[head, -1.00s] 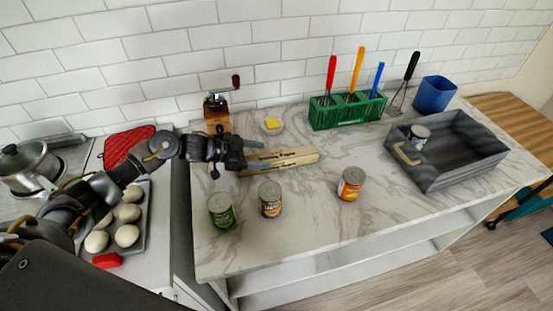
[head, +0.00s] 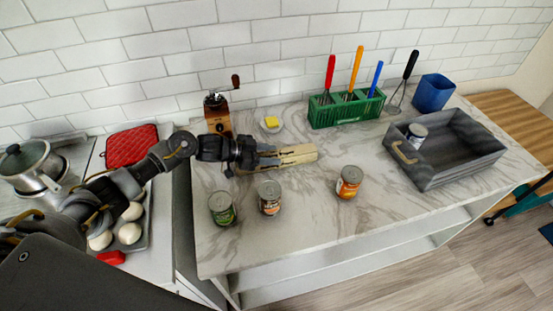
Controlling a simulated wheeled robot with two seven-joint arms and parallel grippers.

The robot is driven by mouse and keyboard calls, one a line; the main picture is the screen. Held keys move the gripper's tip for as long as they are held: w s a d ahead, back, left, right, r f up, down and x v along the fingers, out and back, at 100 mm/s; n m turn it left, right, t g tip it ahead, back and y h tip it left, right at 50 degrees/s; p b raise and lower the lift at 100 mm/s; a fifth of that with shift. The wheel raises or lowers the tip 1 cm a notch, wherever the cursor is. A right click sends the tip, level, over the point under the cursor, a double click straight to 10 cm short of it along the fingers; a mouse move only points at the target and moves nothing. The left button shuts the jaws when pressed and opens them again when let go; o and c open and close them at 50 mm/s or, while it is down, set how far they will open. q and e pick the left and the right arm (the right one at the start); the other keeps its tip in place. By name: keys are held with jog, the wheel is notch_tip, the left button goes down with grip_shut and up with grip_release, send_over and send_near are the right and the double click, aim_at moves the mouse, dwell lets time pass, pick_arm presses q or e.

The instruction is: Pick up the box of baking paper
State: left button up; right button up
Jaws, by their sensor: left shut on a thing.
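The box of baking paper (head: 300,153) is a long, narrow tan box on the marble counter, behind the cans. Its right end shows; the left part is largely covered by my left gripper. My left gripper (head: 279,155) reaches in from the left, its fingers along the box. It is shut on the box. Whether the box is lifted off the counter cannot be told. My right gripper is not in view.
Three cans (head: 222,208), (head: 269,197), (head: 348,182) stand in front of the box. A coffee grinder (head: 217,115) and a small dish (head: 270,124) stand behind it. A green utensil holder (head: 345,110) and a grey crate (head: 465,165) are to the right.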

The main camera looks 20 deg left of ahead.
pick_arm(q)
jog(key=shift+r, duration=0.1)
jog(key=shift+r+b, duration=0.5)
jog(key=shift+r, duration=0.05)
jog(key=shift+r+b, duration=0.5)
jog(key=shift+r, duration=0.2)
jog(key=s+d+r+b, duration=0.2)
jog(key=s+d+r, duration=0.6)
jog(key=d+r, duration=0.2)
jog(key=shift+d+r, duration=0.2)
jog(key=shift+d, duration=0.6)
